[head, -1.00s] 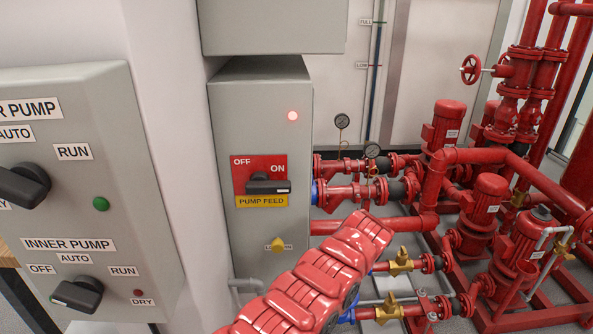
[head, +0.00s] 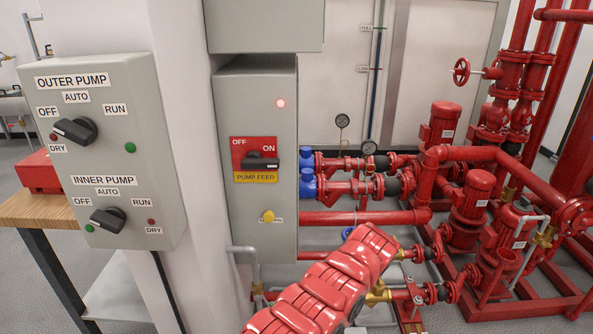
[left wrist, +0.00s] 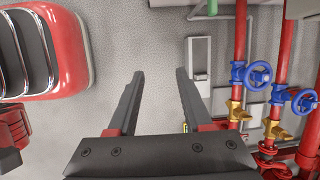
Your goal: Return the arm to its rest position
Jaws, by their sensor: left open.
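In the left wrist view my left gripper (left wrist: 160,75) is open, with its two dark fingers apart and nothing between them but grey floor beyond. In the head view a red segmented arm of mine (head: 325,285) rises from the bottom edge toward the middle, in front of the lower pipes. Its gripper does not show there; it is hidden or out of frame. My right gripper is in neither view.
The pump feed cabinet (head: 257,215), its red lamp lit, stands behind the arm. The pump control panel (head: 165,195) is at left, above a wooden table (head: 35,211). Red pipes and pumps (head: 463,195) fill the right. Blue-handled valves (left wrist: 260,75) are right of the left gripper.

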